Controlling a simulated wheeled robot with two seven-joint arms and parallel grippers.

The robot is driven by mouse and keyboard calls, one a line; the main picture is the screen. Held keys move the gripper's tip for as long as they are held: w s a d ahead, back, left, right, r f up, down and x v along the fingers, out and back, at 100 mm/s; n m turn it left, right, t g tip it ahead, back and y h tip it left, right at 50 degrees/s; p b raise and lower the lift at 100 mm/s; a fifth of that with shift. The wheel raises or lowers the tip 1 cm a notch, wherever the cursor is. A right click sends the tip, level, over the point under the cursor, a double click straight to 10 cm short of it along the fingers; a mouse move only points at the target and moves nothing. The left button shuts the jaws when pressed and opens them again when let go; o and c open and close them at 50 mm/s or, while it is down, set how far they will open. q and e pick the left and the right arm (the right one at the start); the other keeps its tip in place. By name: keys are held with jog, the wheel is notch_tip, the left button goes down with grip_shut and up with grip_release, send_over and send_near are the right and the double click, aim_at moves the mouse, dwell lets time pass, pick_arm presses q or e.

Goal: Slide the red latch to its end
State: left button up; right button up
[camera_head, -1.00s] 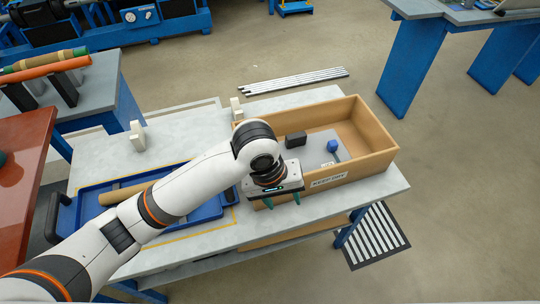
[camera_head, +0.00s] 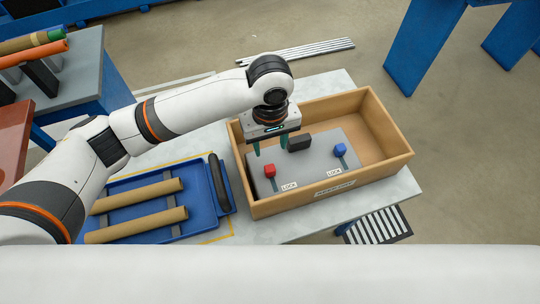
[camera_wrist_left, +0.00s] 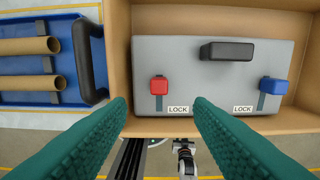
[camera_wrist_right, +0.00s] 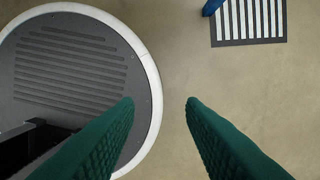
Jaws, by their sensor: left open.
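The red latch (camera_head: 270,171) sits on a grey panel (camera_head: 316,165) inside a tan box. In the left wrist view the red latch (camera_wrist_left: 159,85) is at the upper end of its slot, which runs down beside a LOCK label (camera_wrist_left: 178,109). My left gripper (camera_head: 270,147) is open and empty above the panel, just behind the red latch in the head view. In its wrist view the fingertips (camera_wrist_left: 160,103) are on either side of the latch, apart from it. My right gripper (camera_wrist_right: 160,103) is open and empty over the floor; the head view does not show it.
The panel also has a blue latch (camera_head: 340,149) and a black handle (camera_head: 299,142). The tan box (camera_head: 376,110) has raised walls all round. A blue tray (camera_head: 198,219) with two brown tubes and a black handle lies left of the box.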

pick_arm(q)
send_over(270, 168)
notch_tip(270, 168, down, 5)
jog(key=shift+s+f, duration=0.1)
jog(key=f, duration=0.4)
jog(key=shift+w, duration=0.2)
jog(key=shift+f+p, duration=0.3)
jog(key=shift+f, duration=0.4)
pick_arm(e)
jog(key=shift+s+r, duration=0.35)
jog(key=shift+s, duration=0.25)
pick_arm(q)
jog(key=shift+c, duration=0.6)
pick_arm(e)
jog(key=shift+s, duration=0.2)
pick_arm(q)
grip_shut()
pick_arm(e)
jog(key=shift+s+d, duration=0.1)
jog(key=shift+s, duration=0.05)
